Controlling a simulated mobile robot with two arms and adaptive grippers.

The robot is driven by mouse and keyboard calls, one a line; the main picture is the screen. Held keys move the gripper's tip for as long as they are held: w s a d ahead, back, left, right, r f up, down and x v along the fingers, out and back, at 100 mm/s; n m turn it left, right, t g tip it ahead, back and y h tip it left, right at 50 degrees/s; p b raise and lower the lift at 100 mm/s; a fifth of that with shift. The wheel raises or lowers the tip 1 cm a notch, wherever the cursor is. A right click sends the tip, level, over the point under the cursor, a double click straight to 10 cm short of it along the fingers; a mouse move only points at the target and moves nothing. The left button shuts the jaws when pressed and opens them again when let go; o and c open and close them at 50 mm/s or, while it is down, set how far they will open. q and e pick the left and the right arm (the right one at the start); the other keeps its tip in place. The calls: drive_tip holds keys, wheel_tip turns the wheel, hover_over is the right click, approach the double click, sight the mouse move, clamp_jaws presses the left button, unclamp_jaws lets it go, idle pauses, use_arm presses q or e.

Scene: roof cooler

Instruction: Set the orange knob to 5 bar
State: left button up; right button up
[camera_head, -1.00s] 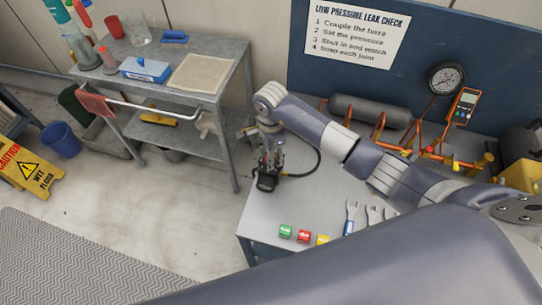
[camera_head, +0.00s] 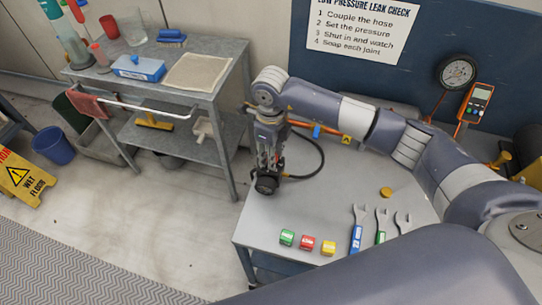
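My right arm comes in from the right across the bench. Its gripper (camera_head: 267,164) points down at a black round fitting (camera_head: 267,184) with a black hose at the bench's left edge. I cannot tell whether the fingers grip the fitting or just surround it. I cannot make out the orange knob for certain; my arm covers most of the orange pipework (camera_head: 322,130). A round pressure gauge (camera_head: 457,72) is at the blue back panel, its reading too small to tell. My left gripper is not in view.
Green (camera_head: 287,237), red (camera_head: 307,242) and yellow (camera_head: 328,248) blocks lie near the bench's front edge, beside several wrenches (camera_head: 357,230). A small amber disc (camera_head: 386,192) lies behind them. A handheld meter (camera_head: 476,105) is at the right. A grey cart (camera_head: 215,85) stands at the left.

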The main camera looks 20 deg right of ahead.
drive_tip(key=m+b, duration=0.1)
drive_tip(key=m, duration=0.2)
drive_tip(key=shift+m+b, duration=0.3)
drive_tip(key=shift+m, duration=0.1)
drive_tip(key=m+b, duration=0.1)
drive_tip(key=m, duration=0.3)
drive_tip(key=shift+m+b, duration=0.3)
drive_tip(key=shift+b, duration=0.05)
drive_tip(key=m+b, duration=0.1)
drive_tip(key=m, duration=0.3)
drive_tip(key=shift+w, duration=0.1)
drive_tip(key=m, duration=0.5)
drive_tip(key=shift+r+b, duration=0.1)
drive_tip(key=shift+b, duration=0.3)
drive_tip(key=m, duration=0.4)
drive_tip(key=shift+m, duration=0.3)
drive_tip(key=m, duration=0.3)
drive_tip(key=shift+m, duration=0.3)
drive_tip(key=m+p, duration=0.1)
drive_tip(key=m, duration=0.3)
drive_tip(key=shift+r+m, duration=0.1)
drive_tip(key=shift+m, duration=0.2)
drive_tip(key=shift+m+p, duration=0.75)
drive_tip(key=shift+m, duration=1.15)
